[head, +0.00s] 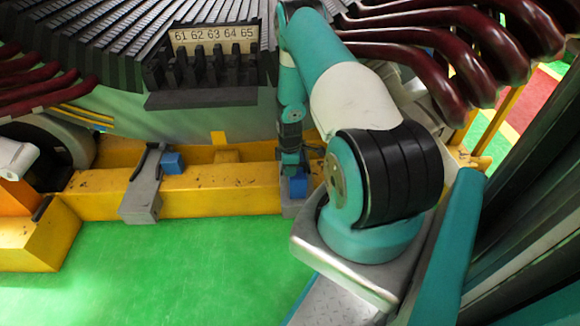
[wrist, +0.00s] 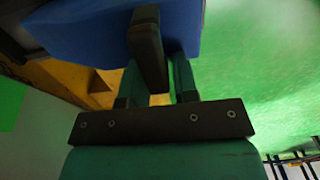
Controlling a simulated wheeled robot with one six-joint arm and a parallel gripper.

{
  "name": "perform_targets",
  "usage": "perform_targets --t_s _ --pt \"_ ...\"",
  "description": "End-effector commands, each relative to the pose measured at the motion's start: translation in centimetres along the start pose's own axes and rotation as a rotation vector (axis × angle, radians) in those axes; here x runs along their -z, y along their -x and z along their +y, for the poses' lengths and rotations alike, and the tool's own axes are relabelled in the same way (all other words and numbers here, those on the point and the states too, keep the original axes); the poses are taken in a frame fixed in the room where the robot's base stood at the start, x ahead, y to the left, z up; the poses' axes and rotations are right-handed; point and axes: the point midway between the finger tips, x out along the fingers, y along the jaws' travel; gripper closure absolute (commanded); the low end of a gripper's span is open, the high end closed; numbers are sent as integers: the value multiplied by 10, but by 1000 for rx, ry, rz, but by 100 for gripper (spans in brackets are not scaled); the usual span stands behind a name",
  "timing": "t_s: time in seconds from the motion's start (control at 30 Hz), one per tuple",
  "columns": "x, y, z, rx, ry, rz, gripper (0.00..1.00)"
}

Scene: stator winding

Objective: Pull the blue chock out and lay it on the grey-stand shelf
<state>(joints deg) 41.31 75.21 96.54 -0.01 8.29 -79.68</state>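The blue chock (head: 298,187) sits low at the yellow beam, directly beneath my gripper (head: 291,160). In the wrist view the blue chock (wrist: 85,28) fills the top, with a dark upright bar, which looks like its handle (wrist: 149,50), in front of it. My gripper's two green fingers (wrist: 158,82) stand apart on either side of the bar's lower end. A small gap shows at the right finger; I cannot tell whether the left finger touches. Part of the chock is hidden behind the bar and fingers. I cannot clearly tell which grey piece is the stand shelf.
A grey bracket (head: 140,198) stands against the yellow beam (head: 230,190) at left, with another blue block (head: 172,163) beside it. The stator with number plate 61–65 (head: 212,36) is above, and dark red tubes (head: 450,25) are at upper right. The green floor (head: 170,265) in front is clear.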

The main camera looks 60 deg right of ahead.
Motion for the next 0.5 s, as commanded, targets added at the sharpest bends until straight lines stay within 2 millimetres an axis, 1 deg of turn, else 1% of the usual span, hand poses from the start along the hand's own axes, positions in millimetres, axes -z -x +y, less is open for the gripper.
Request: perform_targets --t_s 0.03,0.07,0.1,0.37,0.5 --pt "0 0 0 0 0 0 60" --pt "0 0 0 0 0 0 53" --pt "0 0 0 0 0 0 51" --pt "0 1 0 -1 0 0 51" --pt "0 15 1 -3 0 0 51"
